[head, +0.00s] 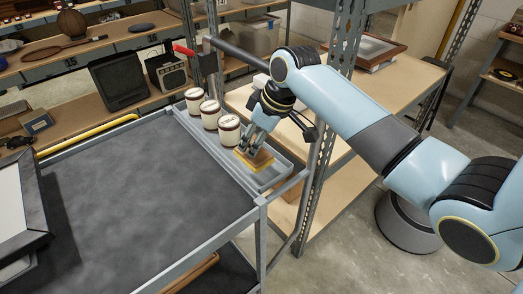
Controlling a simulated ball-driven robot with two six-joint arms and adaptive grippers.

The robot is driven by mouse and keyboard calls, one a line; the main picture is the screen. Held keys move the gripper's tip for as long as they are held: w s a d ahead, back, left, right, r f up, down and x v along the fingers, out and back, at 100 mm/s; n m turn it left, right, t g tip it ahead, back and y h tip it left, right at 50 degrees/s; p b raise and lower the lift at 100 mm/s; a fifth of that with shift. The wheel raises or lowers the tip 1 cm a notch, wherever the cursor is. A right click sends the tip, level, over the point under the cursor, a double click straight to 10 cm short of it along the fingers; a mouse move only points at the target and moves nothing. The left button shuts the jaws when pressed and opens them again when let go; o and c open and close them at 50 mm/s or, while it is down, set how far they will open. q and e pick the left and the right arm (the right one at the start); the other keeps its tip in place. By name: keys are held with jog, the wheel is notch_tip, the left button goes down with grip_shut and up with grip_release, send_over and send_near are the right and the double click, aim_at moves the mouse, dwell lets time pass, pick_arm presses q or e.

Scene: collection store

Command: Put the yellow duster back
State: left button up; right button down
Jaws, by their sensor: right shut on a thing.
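The yellow duster (261,164) is a small yellow piece at the near end of a grey tray (264,184) along the right side of the cart. My right gripper (247,153) reaches down from the right and is shut on the duster, with a brownish part showing near the fingertips. The gripper hides part of the duster. I cannot tell whether the duster touches the tray floor. My left gripper is not in the head view.
The grey cart top (150,190) is mostly bare. A framed picture (18,205) lies at its left. A metal shelf post (325,130) stands close beside my right arm.

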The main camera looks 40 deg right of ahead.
aim_at(261, 152)
jog(key=shift+w+d+f, duration=0.2)
jog(key=shift+d+f, duration=0.15)
jog(key=shift+d, duration=0.2)
jog(key=shift+w+d+f, duration=0.15)
jog(key=shift+d+f, duration=0.15)
jog(key=shift+d, duration=0.2)
jog(key=shift+d+f, duration=0.1)
jog(key=shift+f, duration=2)
jog(key=shift+f, duration=0.2)
jog(key=c, duration=1)
grip_release()
jog(key=p+v, duration=0.1)
jog(key=v, duration=1.1)
jog(key=shift+r, duration=0.2)
